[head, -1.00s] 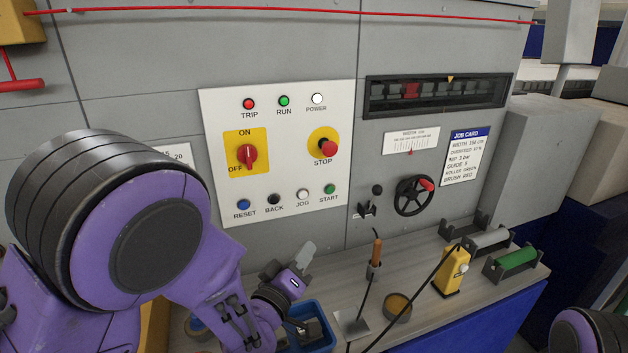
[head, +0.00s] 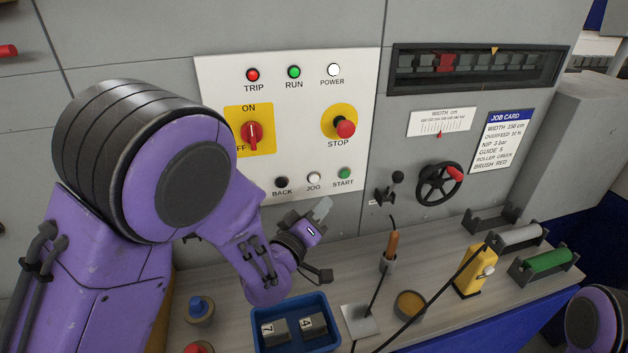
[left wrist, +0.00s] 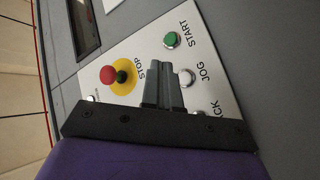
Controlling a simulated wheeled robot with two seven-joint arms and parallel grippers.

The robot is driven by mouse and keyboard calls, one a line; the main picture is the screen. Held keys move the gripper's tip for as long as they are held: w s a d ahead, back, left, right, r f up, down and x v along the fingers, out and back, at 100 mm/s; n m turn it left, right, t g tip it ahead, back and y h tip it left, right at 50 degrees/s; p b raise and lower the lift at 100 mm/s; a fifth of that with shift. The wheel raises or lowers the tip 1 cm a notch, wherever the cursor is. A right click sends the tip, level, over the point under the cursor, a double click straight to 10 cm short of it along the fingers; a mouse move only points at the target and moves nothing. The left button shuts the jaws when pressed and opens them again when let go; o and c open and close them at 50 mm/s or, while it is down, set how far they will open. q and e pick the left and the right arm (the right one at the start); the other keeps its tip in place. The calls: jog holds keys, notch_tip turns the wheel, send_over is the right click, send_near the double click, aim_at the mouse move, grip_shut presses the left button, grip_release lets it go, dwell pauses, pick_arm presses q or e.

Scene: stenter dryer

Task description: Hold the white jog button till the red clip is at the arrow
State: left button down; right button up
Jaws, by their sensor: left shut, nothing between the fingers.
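The white jog button (head: 314,179) sits between the black back button and the green start button on the white panel. It also shows in the left wrist view (left wrist: 187,77), just right of my fingertips. My left gripper (head: 324,206) is shut and empty, just below the jog button in the head view; I cannot tell how wide the gap is. The red clip (head: 445,63) is in the dark window, left of the yellow arrow (head: 494,50), among several dark clips. My right gripper is out of view.
The start button (head: 344,173) and back button (head: 282,183) flank the jog button. The red stop knob (head: 345,128) is above. A handwheel (head: 437,184) is to the right. A blue tray (head: 258,335), a yellow device (head: 472,273) and a green roller (head: 547,260) stand on the bench.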

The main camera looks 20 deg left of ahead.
aim_at(314, 179)
pick_arm(q)
jog(key=w+a, duration=0.3)
jog(key=w, duration=0.2)
jog(key=shift+w+f, duration=0.25)
jog(key=shift+w, duration=0.05)
jog(key=shift+w+a+f, duration=0.1)
dwell(0.3)
jog(key=shift+w+a, duration=0.1)
dwell(1.2)
jog(key=shift+w+a, duration=0.15)
jog(key=shift+w, duration=0.05)
